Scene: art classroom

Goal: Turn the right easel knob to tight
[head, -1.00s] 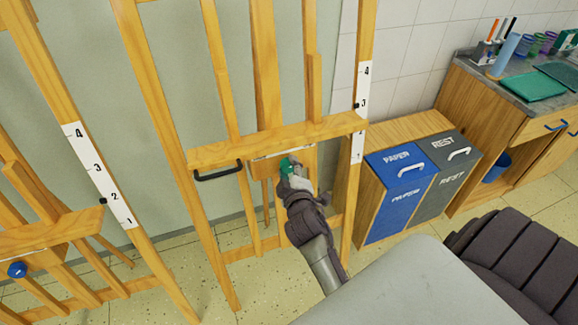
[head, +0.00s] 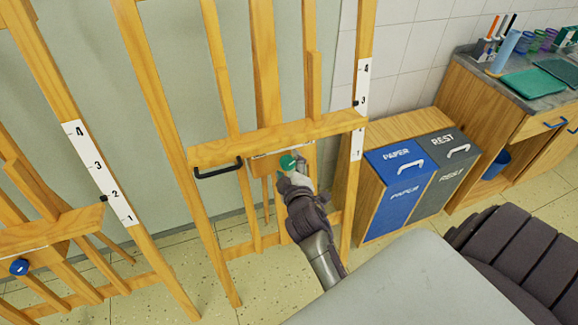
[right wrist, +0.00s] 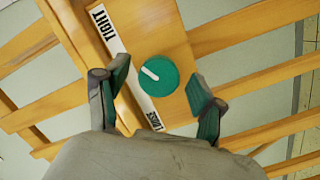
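The right easel's green round knob (head: 288,162) sits on a wooden block below the crossbar. In the right wrist view, the knob (right wrist: 165,83) has a white pointer mark aimed left, at the white label strip (right wrist: 125,62) between its TIGHT end at top and LOOSE end at bottom. My right gripper (right wrist: 158,78) is open, with one green-padded finger on each side of the knob and visible gaps to it. In the head view, the right gripper (head: 292,176) is just below the knob. My left gripper is not in view.
The right easel's crossbar (head: 275,137) carries a black handle (head: 218,170). Another easel with a blue knob (head: 18,267) stands at the left. Blue paper (head: 400,185) and grey rest (head: 447,170) bins are at the right.

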